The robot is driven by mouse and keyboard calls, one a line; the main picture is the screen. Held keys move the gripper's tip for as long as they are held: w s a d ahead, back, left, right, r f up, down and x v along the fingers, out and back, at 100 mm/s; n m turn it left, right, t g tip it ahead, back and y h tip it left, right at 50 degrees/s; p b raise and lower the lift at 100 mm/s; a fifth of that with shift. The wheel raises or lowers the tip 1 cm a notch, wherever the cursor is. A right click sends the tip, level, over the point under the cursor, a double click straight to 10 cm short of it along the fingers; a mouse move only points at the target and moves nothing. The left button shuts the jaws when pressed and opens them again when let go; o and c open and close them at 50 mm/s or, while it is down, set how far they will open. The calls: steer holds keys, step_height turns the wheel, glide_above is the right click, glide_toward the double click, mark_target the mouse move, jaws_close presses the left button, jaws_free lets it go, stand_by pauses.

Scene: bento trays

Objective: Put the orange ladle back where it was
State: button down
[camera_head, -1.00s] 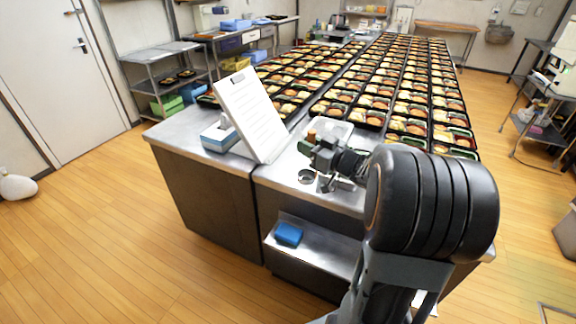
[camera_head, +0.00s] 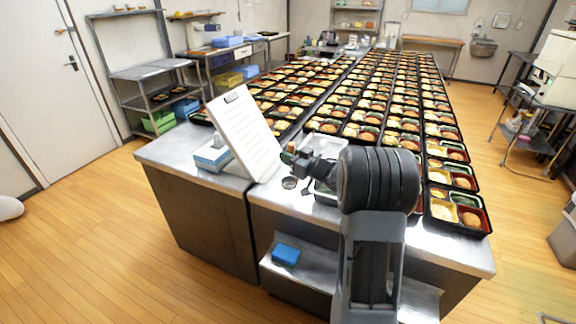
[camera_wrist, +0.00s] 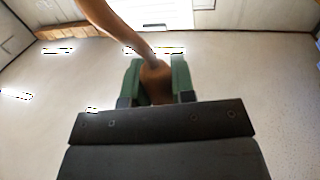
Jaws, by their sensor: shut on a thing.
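The orange ladle (camera_wrist: 108,22) shows as an orange-brown shaft in the wrist view. It runs from between the green fingers of my gripper (camera_wrist: 156,77) up to the left edge of the view's top. The fingers are shut on it. In the head view my gripper (camera_head: 288,157) is small, over the near end of the steel counter beside the clipboard. My arm hides most of it there, and the ladle is too small to make out clearly.
A clear container (camera_head: 326,146) stands on the counter (camera_head: 440,243) behind my arm. A metal ring (camera_head: 289,183) lies near the front edge. A clipboard (camera_head: 240,130) leans beside a blue-and-white box (camera_head: 213,156) at left. Rows of bento trays (camera_head: 458,226) fill the counter behind and right.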

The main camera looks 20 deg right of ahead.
mark_target(288, 179)
steer(key=shift+w+f, duration=0.35)
steer(key=shift+f, duration=1.8)
steer(key=shift+f, duration=0.1)
steer(key=c, duration=0.9)
jaws_free()
steer(key=shift+c, duration=0.2)
